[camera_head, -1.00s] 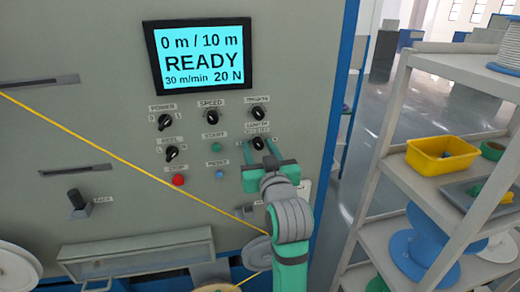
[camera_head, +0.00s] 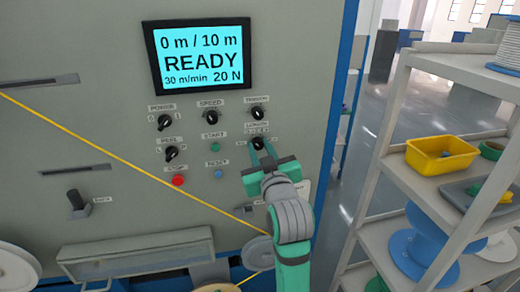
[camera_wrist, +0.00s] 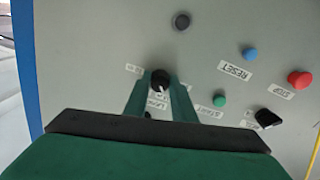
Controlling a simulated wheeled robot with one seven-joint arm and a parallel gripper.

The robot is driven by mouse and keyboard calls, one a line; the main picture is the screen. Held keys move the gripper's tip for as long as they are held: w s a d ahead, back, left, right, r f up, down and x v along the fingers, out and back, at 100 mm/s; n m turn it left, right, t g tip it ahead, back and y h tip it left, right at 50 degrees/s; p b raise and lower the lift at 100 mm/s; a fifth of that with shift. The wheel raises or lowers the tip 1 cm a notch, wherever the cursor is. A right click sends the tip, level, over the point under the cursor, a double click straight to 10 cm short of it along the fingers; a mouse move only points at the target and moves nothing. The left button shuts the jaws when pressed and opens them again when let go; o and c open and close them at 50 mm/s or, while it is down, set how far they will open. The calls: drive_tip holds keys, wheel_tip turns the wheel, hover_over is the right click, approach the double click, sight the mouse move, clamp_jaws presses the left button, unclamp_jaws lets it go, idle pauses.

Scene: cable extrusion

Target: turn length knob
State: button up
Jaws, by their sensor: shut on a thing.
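The length knob (camera_head: 257,143) is a black knob below the tension knob at the right of the control panel. In the wrist view the black length knob (camera_wrist: 159,79) sits between my two fingers. My gripper (camera_head: 261,146) reaches up to it from below, with its green fingers closed on the knob's sides. It also shows in the wrist view (camera_wrist: 160,90). The display (camera_head: 202,56) reads 0 m / 10 m, READY, 30 m/min and 20 N.
Nearby are the speed knob (camera_head: 211,115), the tension knob (camera_head: 257,114), the green start button (camera_head: 215,147), the blue reset button (camera_head: 218,173) and the red stop button (camera_head: 178,180). A yellow cable (camera_head: 130,152) crosses the panel. A shelf rack (camera_head: 392,130) stands at the right.

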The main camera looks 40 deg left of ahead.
drive_tip(key=n, duration=0.4)
drive_tip(key=shift+n, duration=0.3)
drive_tip(key=n, duration=0.4)
drive_tip(key=shift+n, duration=0.3)
drive_tip(key=shift+a, duration=0.1)
drive_tip(key=o, duration=1.1)
drive_tip(key=shift+c, duration=0.2)
drive_tip(key=shift+s+d, duration=0.25)
drive_tip(key=shift+d, duration=0.15)
drive_tip(key=v, duration=1)
